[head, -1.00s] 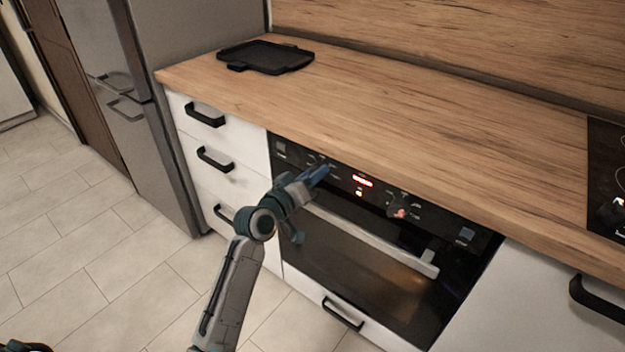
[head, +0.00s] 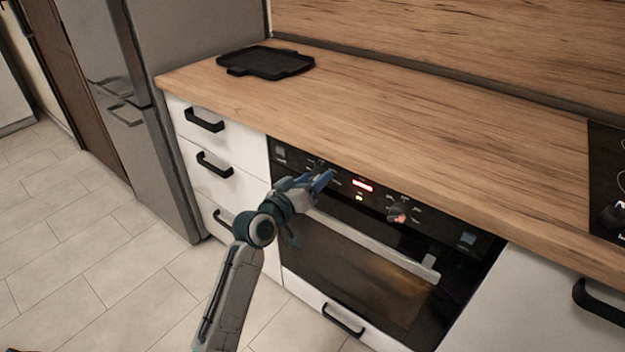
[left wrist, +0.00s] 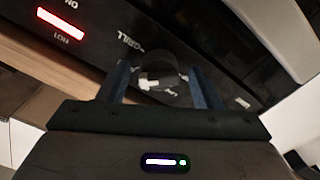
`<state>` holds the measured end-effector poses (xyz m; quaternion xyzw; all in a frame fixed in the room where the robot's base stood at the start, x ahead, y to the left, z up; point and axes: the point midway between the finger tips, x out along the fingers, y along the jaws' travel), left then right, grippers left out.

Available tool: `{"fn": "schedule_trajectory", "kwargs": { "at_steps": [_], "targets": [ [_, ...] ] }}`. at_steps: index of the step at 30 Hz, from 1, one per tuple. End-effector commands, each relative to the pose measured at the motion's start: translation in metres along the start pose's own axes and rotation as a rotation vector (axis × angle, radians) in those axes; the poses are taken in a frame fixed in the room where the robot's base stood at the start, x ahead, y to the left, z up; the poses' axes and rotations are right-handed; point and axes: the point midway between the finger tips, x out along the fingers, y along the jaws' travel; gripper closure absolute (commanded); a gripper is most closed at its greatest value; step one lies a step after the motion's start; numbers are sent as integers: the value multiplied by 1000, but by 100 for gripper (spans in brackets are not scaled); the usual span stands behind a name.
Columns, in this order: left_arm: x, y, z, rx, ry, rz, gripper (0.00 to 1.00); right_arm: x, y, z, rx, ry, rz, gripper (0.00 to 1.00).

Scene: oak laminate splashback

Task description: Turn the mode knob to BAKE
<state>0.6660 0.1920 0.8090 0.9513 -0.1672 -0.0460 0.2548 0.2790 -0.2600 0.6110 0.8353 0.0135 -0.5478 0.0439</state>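The oven's black control panel (head: 440,222) runs under the counter edge. In the left wrist view the mode knob (left wrist: 160,70) is dark and round with a pale mark, and a GRILL label shows up and left of it. My left gripper (left wrist: 158,74) has its two blue fingers apart, one on each side of the knob; I cannot tell that they touch it. In the head view my left gripper (head: 322,182) is at the left part of the panel and hides this knob. My right gripper is not in view.
A second knob (head: 398,214) sits right of the lit red display (head: 362,185). The oven door handle (head: 375,245) runs just below the panel. A black tray (head: 265,62) lies on the wooden counter (head: 400,115). White drawers (head: 190,150) stand to the left.

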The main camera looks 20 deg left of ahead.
Motion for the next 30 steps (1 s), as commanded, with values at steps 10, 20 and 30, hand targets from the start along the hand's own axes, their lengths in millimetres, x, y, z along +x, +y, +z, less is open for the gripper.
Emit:
{"fn": "schedule_trajectory", "kwargs": {
  "at_steps": [10, 20, 30],
  "targets": [
    [-17, -1, 0, 3, 1, -1, 41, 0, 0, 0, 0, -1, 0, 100],
    [-82, 0, 0, 4, -1, 0, 41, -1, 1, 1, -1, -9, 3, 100],
    [-108, 0, 0, 1, 0, 0, 41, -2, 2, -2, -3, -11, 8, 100]
  ]
}}
